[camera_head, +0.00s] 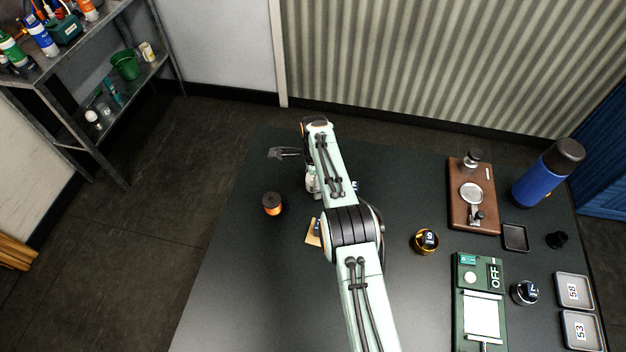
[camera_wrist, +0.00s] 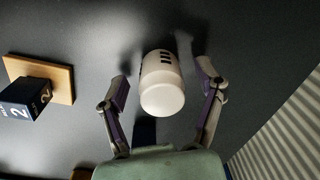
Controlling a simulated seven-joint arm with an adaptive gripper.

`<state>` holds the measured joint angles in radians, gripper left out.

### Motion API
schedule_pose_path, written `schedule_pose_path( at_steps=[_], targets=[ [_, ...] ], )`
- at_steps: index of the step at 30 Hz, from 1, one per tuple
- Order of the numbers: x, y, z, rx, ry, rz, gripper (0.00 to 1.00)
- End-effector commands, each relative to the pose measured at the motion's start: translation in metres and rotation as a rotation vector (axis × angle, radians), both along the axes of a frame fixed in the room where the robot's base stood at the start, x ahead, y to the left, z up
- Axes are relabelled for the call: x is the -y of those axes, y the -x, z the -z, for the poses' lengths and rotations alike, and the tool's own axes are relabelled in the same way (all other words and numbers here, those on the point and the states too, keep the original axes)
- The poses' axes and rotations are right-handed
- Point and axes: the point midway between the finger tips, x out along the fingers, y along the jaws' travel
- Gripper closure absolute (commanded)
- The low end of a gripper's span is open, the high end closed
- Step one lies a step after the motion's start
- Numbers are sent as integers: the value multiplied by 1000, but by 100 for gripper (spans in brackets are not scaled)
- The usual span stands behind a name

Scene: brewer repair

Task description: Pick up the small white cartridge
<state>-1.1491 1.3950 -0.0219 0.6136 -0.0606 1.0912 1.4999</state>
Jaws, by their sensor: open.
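The small white cartridge (camera_wrist: 163,95) shows in the wrist view, a rounded white body with dark bar marks near its far end. My gripper (camera_wrist: 162,76) is open, with one finger on each side of the cartridge. A dark gap shows between the cartridge and each finger, and neither finger appears to touch it. I cannot tell whether the cartridge stands or lies.
A wooden base (camera_wrist: 62,82) with a dark blue numbered block (camera_wrist: 24,101) is left of the gripper in the wrist view. An orange-and-black spool (camera_head: 272,204) stands left of my arm. A gold-rimmed cup (camera_head: 425,242), brown board (camera_head: 473,205) and green device (camera_head: 480,310) are right.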

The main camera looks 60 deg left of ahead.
Motion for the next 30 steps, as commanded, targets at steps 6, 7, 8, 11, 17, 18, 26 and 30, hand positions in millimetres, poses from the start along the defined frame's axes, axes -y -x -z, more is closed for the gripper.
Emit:
schedule_pose_path(
  at_steps=[6,7,8,11,17,18,26,30],
  targets=[
    [0,0,0,0,0,1,41],
    [0,0,0,0,0,1,50],
    [0,0,0,0,0,1,59],
    [0,0,0,0,0,1,91],
    [0,0,0,0,1,1,99],
    [0,0,0,0,1,1,99],
    [0,0,-8,1,0,1,99],
    [-1,0,-29,2,-3,1,99]
  ],
)
